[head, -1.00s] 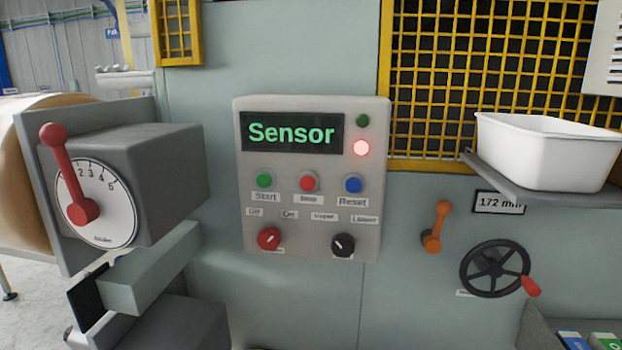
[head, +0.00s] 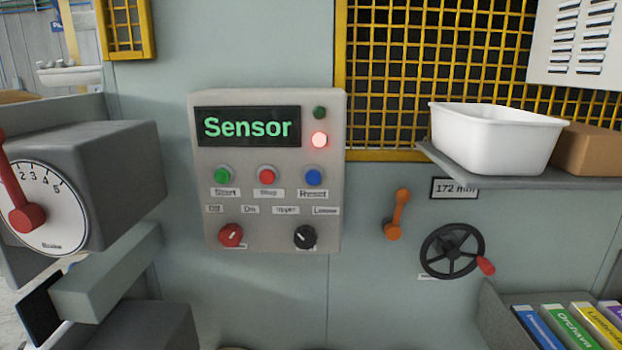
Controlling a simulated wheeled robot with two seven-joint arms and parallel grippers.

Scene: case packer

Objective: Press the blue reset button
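The blue reset button (head: 314,177) is on the right of a row of three buttons on the grey control panel (head: 270,225), above a "Reset" label. Left of it are the red stop button (head: 267,174) and the green start button (head: 223,175). The panel's display (head: 247,127) reads "Sensor" in green. The red lamp (head: 320,139) is lit and the green lamp (head: 320,113) above it is dark. Neither of my grippers shows in the head view, and nothing covers the buttons.
Below the buttons are a red knob (head: 231,235) and a black knob (head: 305,237). A grey box with a dial and red lever (head: 27,217) juts out at left. At right are an orange handle (head: 397,214), a black handwheel (head: 452,251) and a shelf with a white bin (head: 495,140).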

